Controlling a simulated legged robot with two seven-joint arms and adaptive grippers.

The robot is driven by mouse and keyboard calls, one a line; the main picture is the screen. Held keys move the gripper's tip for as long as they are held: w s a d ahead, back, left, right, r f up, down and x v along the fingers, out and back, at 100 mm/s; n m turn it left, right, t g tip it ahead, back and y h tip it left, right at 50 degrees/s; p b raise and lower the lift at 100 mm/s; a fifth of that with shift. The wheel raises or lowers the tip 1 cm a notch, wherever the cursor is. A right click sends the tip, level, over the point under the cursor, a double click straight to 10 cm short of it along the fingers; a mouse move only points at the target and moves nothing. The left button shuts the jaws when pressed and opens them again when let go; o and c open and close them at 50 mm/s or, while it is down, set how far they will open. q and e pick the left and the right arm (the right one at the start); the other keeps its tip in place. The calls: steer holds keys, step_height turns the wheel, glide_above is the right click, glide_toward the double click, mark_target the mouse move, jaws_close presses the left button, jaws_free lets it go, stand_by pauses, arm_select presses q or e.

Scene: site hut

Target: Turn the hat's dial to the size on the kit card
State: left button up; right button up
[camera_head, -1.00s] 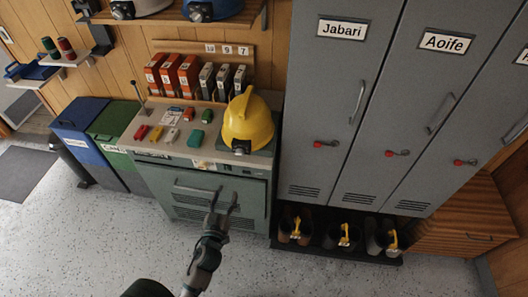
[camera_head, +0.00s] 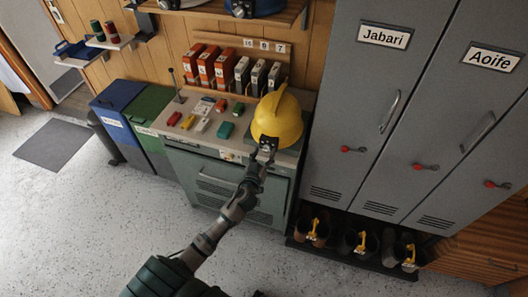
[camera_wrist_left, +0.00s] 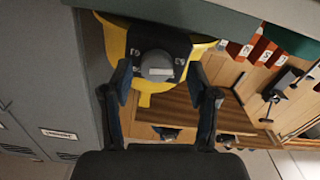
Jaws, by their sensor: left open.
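The yellow hat (camera_head: 278,118) sits at the right end of the grey counter top. In the left wrist view the hat (camera_wrist_left: 112,42) appears upside down, with a dark bracket and a round grey dial (camera_wrist_left: 157,66) on its near side. My left gripper (camera_head: 265,150) is at the hat's near side. In the left wrist view its open fingers (camera_wrist_left: 161,88) stand either side of the dial; I cannot tell whether they touch it. A printed card (camera_head: 204,105) lies on the counter, its text too small to read. It may be the kit card. My right gripper is not in view.
Several small coloured items (camera_head: 202,125) lie left of the hat. Orange and grey binders (camera_head: 226,70) stand behind. A grey locker (camera_head: 360,100) rises close on the right, with boots (camera_head: 355,242) below. Blue and green bins (camera_head: 124,112) stand left. The floor in front is clear.

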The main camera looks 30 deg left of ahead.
arm_select(q)
steer(key=shift+w+d+r, duration=0.1)
steer(key=shift+w+d, duration=0.15)
steer(key=shift+w, duration=0.1)
steer(key=shift+a, duration=0.25)
jaws_close()
